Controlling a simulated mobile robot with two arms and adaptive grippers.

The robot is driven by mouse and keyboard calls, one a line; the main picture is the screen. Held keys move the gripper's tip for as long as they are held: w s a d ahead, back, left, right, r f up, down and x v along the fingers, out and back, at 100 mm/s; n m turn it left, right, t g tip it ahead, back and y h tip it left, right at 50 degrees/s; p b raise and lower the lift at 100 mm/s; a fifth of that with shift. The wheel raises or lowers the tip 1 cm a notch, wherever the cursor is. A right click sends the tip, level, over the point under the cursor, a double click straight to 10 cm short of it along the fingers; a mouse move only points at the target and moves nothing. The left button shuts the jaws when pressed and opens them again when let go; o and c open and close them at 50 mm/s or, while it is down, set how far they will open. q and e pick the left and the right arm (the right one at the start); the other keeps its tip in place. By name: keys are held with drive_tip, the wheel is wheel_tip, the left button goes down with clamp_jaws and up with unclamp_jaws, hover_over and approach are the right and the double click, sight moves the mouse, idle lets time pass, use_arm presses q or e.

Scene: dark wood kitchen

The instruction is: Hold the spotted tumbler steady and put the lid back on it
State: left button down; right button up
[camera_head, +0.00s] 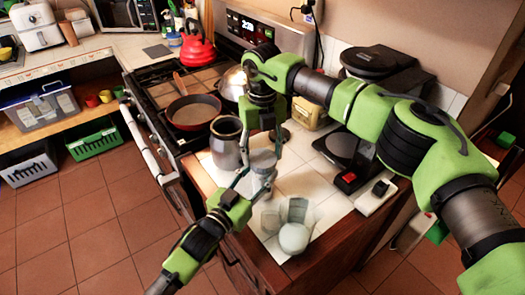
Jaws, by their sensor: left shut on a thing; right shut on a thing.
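The pale grey tumbler (255,185) stands near the left edge of the white-tiled counter; its spots are too small to make out. My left gripper (249,183), reaching in from the lower left, is shut on its side. The lid (263,159) is a pale grey round piece directly above the tumbler. My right gripper (264,146) points down from above and is shut on the lid. I cannot tell whether lid and rim touch. The gripper fingers partly hide both pieces.
A grey metal canister (227,143) stands close behind the tumbler. A white round object (293,237) and a pale cup (297,209) are near the front. A black scale-like appliance (346,150) is to the right. The stove with a pan (193,111) is behind left.

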drive_tip(key=m, duration=1.3)
drive_tip(key=shift+m, duration=0.4)
drive_tip(key=m, duration=0.5)
drive_tip(key=shift+m, duration=0.4)
drive_tip(key=m, duration=0.3)
drive_tip(key=shift+m, duration=0.3)
drive_tip(key=m, duration=0.3)
drive_tip(key=shift+m, duration=0.4)
drive_tip(key=o, duration=0.9)
